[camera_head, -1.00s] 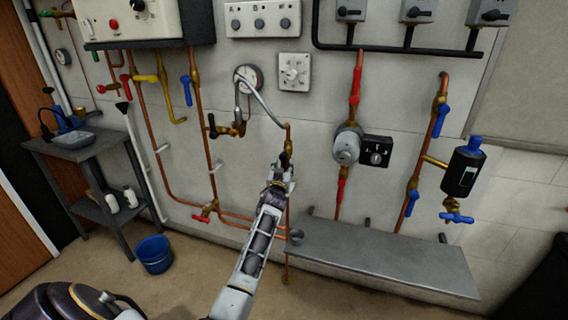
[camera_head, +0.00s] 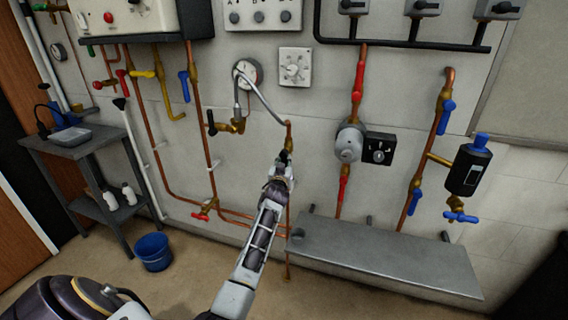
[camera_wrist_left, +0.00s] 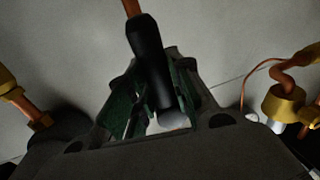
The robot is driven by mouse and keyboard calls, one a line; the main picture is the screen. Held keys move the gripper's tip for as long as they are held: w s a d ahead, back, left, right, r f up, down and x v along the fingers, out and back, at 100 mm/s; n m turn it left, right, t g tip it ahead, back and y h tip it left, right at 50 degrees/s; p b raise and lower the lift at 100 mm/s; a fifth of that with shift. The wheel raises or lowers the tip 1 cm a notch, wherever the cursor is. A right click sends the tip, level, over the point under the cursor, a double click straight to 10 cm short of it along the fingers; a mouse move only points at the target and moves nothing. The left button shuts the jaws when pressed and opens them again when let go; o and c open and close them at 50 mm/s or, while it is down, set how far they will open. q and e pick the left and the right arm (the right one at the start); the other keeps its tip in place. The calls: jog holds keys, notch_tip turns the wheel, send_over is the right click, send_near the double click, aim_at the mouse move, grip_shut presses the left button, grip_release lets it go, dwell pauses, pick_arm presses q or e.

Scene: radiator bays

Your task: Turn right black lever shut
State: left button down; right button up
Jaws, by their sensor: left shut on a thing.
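The right black lever (camera_wrist_left: 152,62) shows in the left wrist view as a dark rounded handle between the green-padded fingers of my left gripper (camera_wrist_left: 155,100). In the head view my left gripper (camera_head: 284,162) is at the brass valve (camera_head: 289,144) below the right end of the braided hose (camera_head: 262,101). It is shut on the lever, which is mostly hidden there. The lever's exact angle to the pipe is hard to tell. The left black lever (camera_head: 211,122) stands on another brass valve at the hose's left end. My right gripper is out of view.
A round gauge (camera_head: 246,73) and a white dial box (camera_head: 295,67) are above the hose. A grey bench (camera_head: 385,262) juts out at lower right. A red-handled valve (camera_head: 201,215) is low to the left. A blue bucket (camera_head: 153,252) stands on the floor.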

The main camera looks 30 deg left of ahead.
pick_arm(q)
jog(key=shift+a, duration=0.1)
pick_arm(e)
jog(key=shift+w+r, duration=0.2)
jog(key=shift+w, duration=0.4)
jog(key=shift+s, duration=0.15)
